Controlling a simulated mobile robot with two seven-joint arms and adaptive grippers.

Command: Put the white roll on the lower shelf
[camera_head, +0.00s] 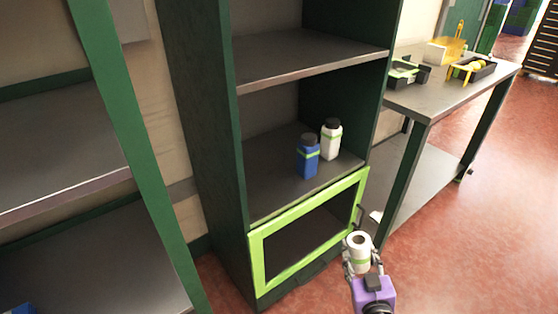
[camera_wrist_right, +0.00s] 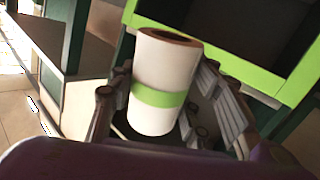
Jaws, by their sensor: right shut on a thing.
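The white roll (camera_head: 358,246) has a green band and a dark hollow core. My right gripper (camera_head: 361,262) is shut on it and holds it upright, in front of the lower right corner of the shelf unit. In the right wrist view the roll (camera_wrist_right: 163,75) stands between the two fingers (camera_wrist_right: 155,115), slightly tilted. The lower shelf (camera_head: 305,240) is the dark compartment framed in bright green at the bottom of the unit; it looks empty. The green frame (camera_wrist_right: 215,42) shows behind the roll in the wrist view. My left gripper is out of view.
A blue bottle (camera_head: 307,158) and a white bottle (camera_head: 331,140) stand on the shelf above the green frame. A table (camera_head: 440,95) with trays is at the right. Another shelf unit (camera_head: 125,130) is at the left. Red floor (camera_head: 460,240) is open at the right.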

